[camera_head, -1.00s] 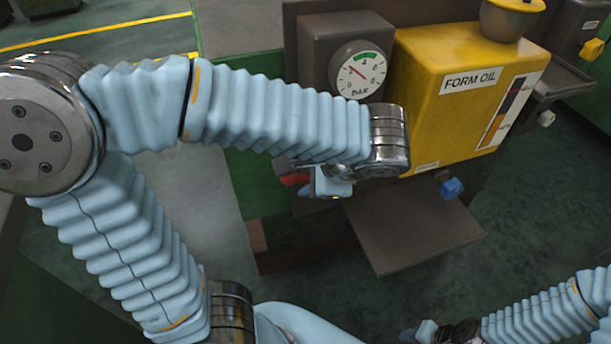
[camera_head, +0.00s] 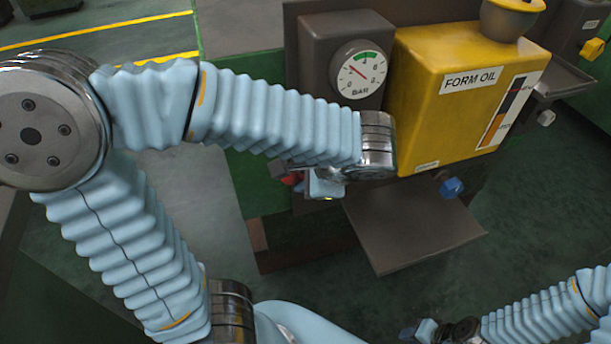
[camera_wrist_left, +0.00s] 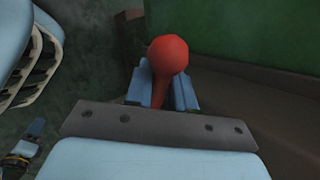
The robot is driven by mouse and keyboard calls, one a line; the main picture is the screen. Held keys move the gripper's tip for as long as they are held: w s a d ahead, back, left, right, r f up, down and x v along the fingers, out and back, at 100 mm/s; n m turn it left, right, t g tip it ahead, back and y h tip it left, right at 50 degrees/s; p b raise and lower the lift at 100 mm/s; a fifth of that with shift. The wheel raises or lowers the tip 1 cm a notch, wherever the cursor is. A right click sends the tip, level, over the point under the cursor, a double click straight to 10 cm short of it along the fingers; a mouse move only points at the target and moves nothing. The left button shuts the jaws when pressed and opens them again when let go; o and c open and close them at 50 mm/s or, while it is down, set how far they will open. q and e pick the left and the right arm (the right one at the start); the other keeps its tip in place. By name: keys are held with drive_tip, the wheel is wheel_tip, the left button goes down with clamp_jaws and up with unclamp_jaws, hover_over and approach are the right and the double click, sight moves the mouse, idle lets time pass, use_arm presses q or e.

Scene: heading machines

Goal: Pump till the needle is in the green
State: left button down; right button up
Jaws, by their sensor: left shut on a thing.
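The round white BAR gauge (camera_head: 358,70) is on a dark housing at the back. Its green arc (camera_head: 367,56) is at the top of the dial. The red needle points up and left, outside the green. The red pump handle (camera_head: 291,179) is partly hidden by my left wrist in the head view. Its round red knob (camera_wrist_left: 168,55) shows clearly in the left wrist view. My left gripper (camera_wrist_left: 162,88) is shut on the handle, its fingers either side of the shaft below the knob. My right gripper (camera_head: 418,331) is low in the head view, its opening unclear.
A yellow FORM OIL tank (camera_head: 440,100) stands right of the gauge. A blue knob (camera_head: 452,187) is below it. A dark flat plate (camera_head: 415,235) sticks out below the tank. Open green floor (camera_head: 540,220) is at the right.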

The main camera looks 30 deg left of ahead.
use_arm(q)
drive_tip(key=shift+w+d+r+m+g+y, duration=0.2)
drive_tip(key=shift+w+d+r+g+y, duration=0.1)
drive_tip(key=shift+r+g+y, duration=0.2)
drive_tip(key=shift+w+d+r+m+g+y, duration=0.2)
drive_tip(key=shift+w+d+r+g+y, duration=0.15)
drive_tip(key=shift+r, duration=0.2)
drive_tip(key=shift+a, duration=0.1)
drive_tip(key=c, duration=1.1)
unclamp_jaws()
drive_tip(key=shift+o, duration=0.2)
drive_tip(key=shift+s, duration=0.1)
